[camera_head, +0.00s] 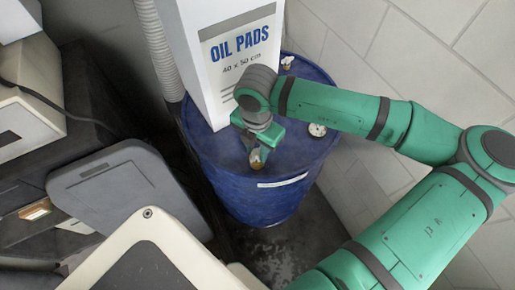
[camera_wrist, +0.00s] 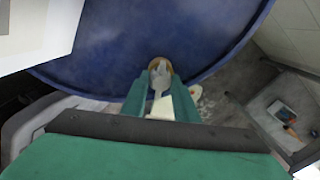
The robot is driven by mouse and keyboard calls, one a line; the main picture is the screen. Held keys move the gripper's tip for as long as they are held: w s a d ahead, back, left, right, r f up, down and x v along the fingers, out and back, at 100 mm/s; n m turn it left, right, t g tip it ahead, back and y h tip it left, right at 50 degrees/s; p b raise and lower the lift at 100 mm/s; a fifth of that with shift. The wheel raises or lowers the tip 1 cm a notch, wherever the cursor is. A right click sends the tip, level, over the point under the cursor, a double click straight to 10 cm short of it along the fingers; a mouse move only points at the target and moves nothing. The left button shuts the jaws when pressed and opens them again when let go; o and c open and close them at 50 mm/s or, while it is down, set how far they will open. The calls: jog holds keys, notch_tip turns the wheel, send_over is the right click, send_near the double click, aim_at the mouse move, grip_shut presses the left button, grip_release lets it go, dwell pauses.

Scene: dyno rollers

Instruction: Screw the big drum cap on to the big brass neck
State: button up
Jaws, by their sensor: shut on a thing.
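The blue drum (camera_head: 225,180) stands upright. My gripper (camera_head: 260,149) points down at the front part of its top. In the wrist view my two green fingers (camera_wrist: 160,92) are shut on a small pale grey piece (camera_wrist: 159,78), which I take to be the big drum cap. A brass-coloured ring (camera_wrist: 153,64), likely the big brass neck, shows around the far side of the piece. A brass-coloured bit (camera_head: 256,160) also shows just below my fingers in the head view. I cannot tell whether cap and neck touch or how the threads sit.
A tall white OIL PADS box (camera_head: 210,60) stands on the drum top, left of my wrist. A round gauge (camera_head: 317,130) sits at the drum's right, and a small pale fitting (camera_head: 287,62) at its back. A ribbed hose (camera_head: 155,45) and grey bin lid (camera_head: 125,195) are left.

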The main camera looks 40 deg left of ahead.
jog(key=m, duration=0.6)
jog(key=shift+s+a+m, duration=0.1)
jog(key=shift+m, duration=0.2)
jog(key=m, duration=0.6)
jog(key=o, duration=1.2)
jog(key=shift+c, duration=0.2)
notch_tip(320, 180, up, 11)
jog(key=shift+s+f, duration=0.1)
jog(key=shift+c, duration=0.7)
